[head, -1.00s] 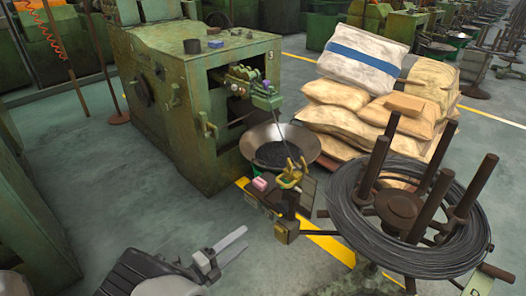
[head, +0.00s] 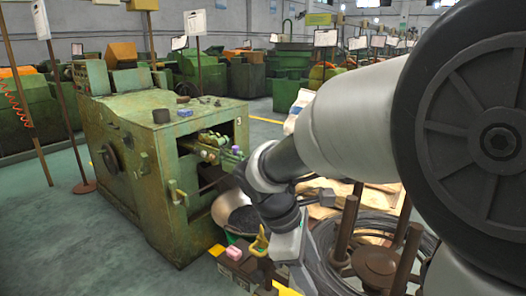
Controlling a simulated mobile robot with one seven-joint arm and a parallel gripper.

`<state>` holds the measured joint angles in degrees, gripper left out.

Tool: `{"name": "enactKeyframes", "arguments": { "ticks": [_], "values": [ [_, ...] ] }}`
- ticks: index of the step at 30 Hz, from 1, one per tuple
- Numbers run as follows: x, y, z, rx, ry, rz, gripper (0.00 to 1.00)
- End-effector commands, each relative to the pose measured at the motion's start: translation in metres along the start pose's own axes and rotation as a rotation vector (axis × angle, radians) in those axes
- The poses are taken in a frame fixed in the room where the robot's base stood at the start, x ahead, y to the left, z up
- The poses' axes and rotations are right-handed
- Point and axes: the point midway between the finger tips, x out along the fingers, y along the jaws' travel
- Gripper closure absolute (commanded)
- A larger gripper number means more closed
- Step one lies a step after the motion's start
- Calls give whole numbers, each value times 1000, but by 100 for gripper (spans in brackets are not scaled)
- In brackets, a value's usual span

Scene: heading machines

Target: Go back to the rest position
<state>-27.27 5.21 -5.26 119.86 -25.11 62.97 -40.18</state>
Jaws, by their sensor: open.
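My arm fills the right side of the head view. A large dark round joint is close to the camera, and a pale link runs left from it to a dark, bent wrist part in front of the basin and the wire stand. I cannot make out my gripper's fingers; the wrist end reaches toward the lower edge of the picture. Whether the gripper holds anything does not show.
A green heading machine (head: 130,170) stands left of centre, with a dark basin (head: 228,212) at its right side. A wire coil stand (head: 378,262) and pale sacks (head: 318,212) are partly behind my arm. Grey floor (head: 50,240) is open at left.

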Motion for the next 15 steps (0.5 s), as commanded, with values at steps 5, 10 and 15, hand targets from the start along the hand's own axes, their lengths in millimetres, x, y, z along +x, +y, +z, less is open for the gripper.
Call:
{"name": "enactKeyframes", "arguments": {
  "ticks": [5, 10, 15],
  "values": [
    [-32, -30, 52, 510, 231, -14, 46],
    [-50, -54, 77, 876, 391, -31, 46],
    [-61, -70, 91, 1132, 509, -42, 46]
  ]
}}
